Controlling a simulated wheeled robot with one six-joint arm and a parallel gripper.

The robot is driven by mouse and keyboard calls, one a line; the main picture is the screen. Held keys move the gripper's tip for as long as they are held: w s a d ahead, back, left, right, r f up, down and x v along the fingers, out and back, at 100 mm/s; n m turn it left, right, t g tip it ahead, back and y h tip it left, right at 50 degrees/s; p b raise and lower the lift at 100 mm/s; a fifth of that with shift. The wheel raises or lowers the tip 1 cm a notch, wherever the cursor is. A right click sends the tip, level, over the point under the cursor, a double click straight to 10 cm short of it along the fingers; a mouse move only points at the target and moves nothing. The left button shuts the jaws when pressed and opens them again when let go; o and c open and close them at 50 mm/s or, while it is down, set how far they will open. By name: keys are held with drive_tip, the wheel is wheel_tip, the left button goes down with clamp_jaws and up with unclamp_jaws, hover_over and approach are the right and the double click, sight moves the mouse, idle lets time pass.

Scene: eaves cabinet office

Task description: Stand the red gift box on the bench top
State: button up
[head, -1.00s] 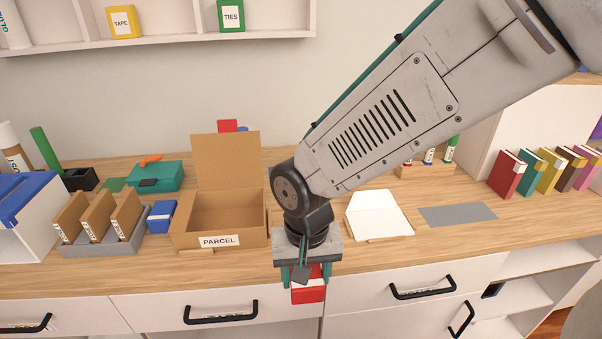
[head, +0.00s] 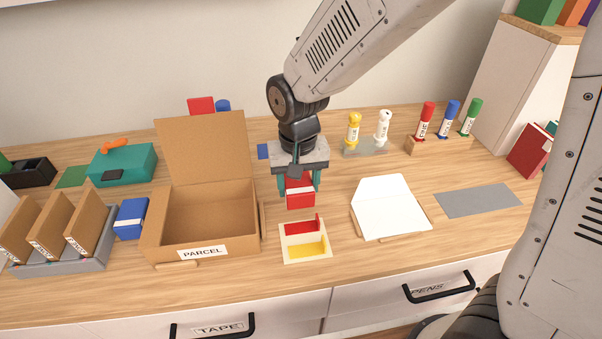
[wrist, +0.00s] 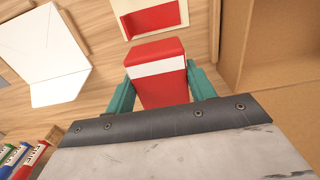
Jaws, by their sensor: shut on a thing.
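The red gift box (head: 300,196) with a white band is held between the teal fingers of my gripper (head: 297,184). In the wrist view the red gift box (wrist: 160,82) sits upright between the fingers of my gripper (wrist: 160,85), one on each side. The wooden bench top (head: 345,281) is below it. In the head view the box appears just behind a small cream tray (head: 306,256) with red and yellow parts. I cannot tell whether the box's lower end touches the bench; that end is hard to make out.
An open cardboard parcel box (head: 206,222) stands close on the left. A white open envelope (head: 390,208) and a grey mat (head: 478,200) lie on the right. Yellow and white stamps (head: 353,130) and several markers (head: 450,118) stand behind. Bare bench shows between the parcel box and envelope.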

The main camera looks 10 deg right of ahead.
drive_tip(key=w, duration=0.2)
drive_tip(key=w+d, duration=0.1)
drive_tip(key=w, duration=0.1)
drive_tip(key=w+d, duration=0.1)
drive_tip(key=w, duration=0.1)
drive_tip(key=shift+w+f, duration=0.25)
drive_tip(key=shift+f, duration=0.15)
drive_tip(key=shift+a+f, duration=0.1)
drive_tip(key=shift+f, duration=1.6)
drive_tip(key=shift+f, duration=0.15)
drive_tip(key=o, duration=1.2)
drive_tip(key=shift+c, duration=0.2)
wheel_tip(320, 180, up, 12)
drive_tip(key=shift+r, duration=0.2)
